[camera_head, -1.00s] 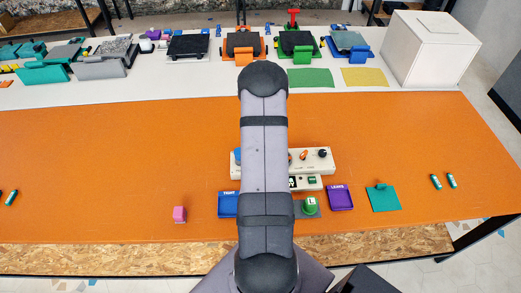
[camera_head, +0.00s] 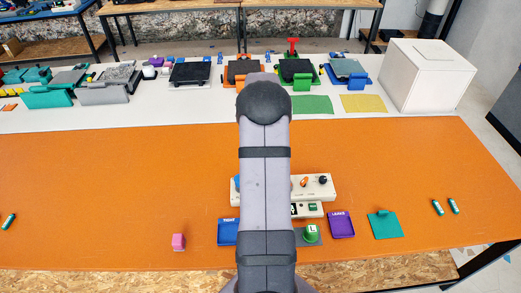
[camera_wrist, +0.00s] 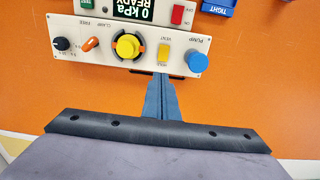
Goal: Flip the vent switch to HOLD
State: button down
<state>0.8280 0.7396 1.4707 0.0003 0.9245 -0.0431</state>
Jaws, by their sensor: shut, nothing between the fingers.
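The vent switch (camera_wrist: 163,55) is a small yellow switch on the cream control panel (camera_wrist: 110,50) in the wrist view. Contact cannot be told. In the head view, my arm covers the middle of the panel (camera_head: 325,192), hiding the switch and gripper.
A display (camera_wrist: 133,10) reads "0 kPa READY", near a red switch (camera_wrist: 183,14).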

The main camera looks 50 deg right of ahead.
jog(key=r, duration=0.2)
jog(key=r+b, duration=0.1)
jog(key=r, duration=0.1)
jog(key=shift+w+d, duration=0.25)
